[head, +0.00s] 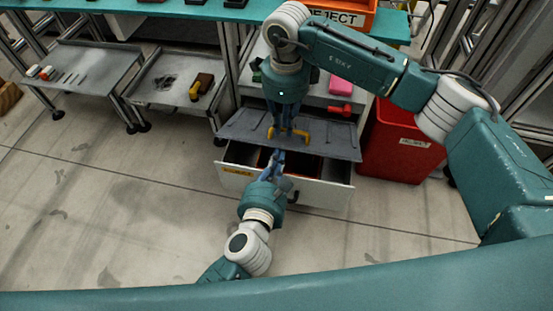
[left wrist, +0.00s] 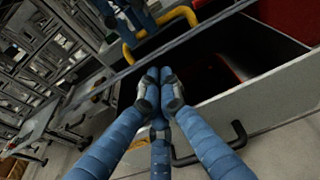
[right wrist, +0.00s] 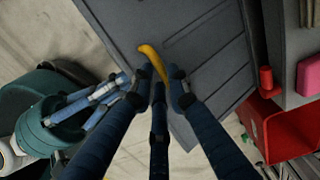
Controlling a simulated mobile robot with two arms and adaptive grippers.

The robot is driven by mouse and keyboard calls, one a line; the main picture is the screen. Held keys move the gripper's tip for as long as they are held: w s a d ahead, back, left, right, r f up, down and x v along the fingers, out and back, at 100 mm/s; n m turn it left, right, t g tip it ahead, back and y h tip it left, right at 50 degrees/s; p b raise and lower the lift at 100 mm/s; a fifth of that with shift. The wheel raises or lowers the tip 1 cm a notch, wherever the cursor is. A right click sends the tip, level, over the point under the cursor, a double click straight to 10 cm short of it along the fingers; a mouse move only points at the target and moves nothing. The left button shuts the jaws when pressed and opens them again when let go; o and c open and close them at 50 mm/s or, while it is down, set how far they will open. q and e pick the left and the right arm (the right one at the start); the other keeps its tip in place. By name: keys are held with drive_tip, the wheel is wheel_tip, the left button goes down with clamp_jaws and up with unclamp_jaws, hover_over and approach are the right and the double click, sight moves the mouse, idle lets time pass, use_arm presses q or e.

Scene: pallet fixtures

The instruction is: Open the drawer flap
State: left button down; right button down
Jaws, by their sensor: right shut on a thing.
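The grey drawer flap (head: 332,142) spans the back of a pulled-out white drawer (head: 318,192) and looks tilted; its exact angle is hard to tell. A yellow handle (right wrist: 153,60) stands on the flap. My right gripper (right wrist: 160,88) is shut on this handle from above; it also shows in the head view (head: 287,132). My left gripper (left wrist: 160,82) has its fingertips together with nothing visible between them. It is over the drawer opening, just below the flap edge and the yellow handle (left wrist: 160,24). The drawer interior (left wrist: 245,55) is dark, with something red inside.
A red bin (head: 400,145) stands right of the drawer. A red-handled item (head: 342,109) and a pink block (head: 347,87) lie on the surface behind the flap. Trays on the left hold tools. The floor in front is clear.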

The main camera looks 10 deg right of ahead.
use_arm(q)
drive_tip(key=shift+w+d+r, duration=0.1)
drive_tip(key=shift+w+r, duration=0.2)
drive_tip(key=shift+r, duration=0.6)
use_arm(e)
drive_tip(key=c, duration=1.7)
unclamp_jaws()
drive_tip(key=shift+o, duration=0.2)
use_arm(q)
drive_tip(key=shift+f, duration=0.1)
use_arm(e)
drive_tip(key=shift+r, duration=0.1)
